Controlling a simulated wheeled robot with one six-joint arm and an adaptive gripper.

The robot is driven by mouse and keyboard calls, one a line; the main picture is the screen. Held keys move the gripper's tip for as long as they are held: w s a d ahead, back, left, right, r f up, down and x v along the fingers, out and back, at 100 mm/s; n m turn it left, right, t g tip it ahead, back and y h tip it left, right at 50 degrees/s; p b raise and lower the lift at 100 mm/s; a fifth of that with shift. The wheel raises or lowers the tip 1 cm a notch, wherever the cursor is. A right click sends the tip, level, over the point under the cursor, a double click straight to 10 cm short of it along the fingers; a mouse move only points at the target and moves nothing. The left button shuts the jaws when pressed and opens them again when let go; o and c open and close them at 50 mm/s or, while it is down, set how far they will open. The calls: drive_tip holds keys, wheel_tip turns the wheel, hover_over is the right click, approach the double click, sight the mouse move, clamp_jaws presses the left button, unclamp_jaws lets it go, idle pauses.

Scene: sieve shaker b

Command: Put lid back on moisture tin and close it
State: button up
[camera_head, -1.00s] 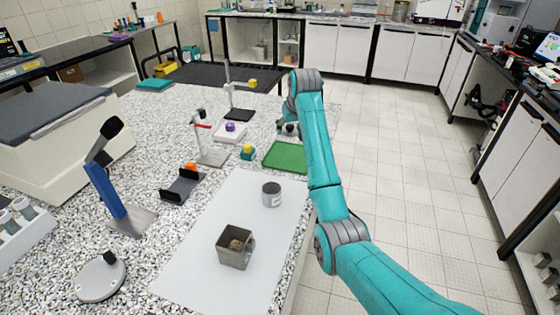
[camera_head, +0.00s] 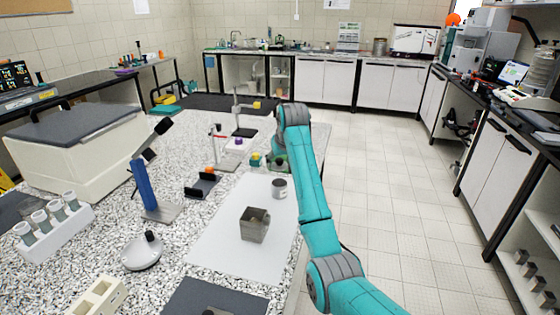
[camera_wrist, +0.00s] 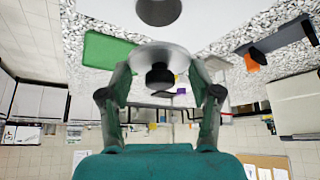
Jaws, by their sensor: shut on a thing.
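The moisture tin (camera_head: 279,190) is a small round grey tin on a white sheet on the speckled bench. It also shows at the top edge of the wrist view (camera_wrist: 158,10). My gripper (camera_wrist: 162,62) is shut on a round silver lid (camera_wrist: 145,55) with a black knob, one finger at each side. The lid is apart from the tin. In the head view my gripper (camera_head: 278,163) is just beyond the tin, partly hidden by my arm, and the lid is too small to make out.
A square metal container (camera_head: 254,228) with material inside stands on the white sheet (camera_head: 225,240), nearer than the tin. A green mat (camera_wrist: 105,50) lies beside my gripper. A phone-like black stand (camera_head: 202,187) and a lab stand (camera_head: 217,160) are to the left.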

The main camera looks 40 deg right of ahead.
drive_tip(key=shift+f, duration=2.65)
drive_tip(key=shift+f, duration=0.65)
drive_tip(key=o, duration=0.9)
drive_tip(key=shift+r, duration=3.55)
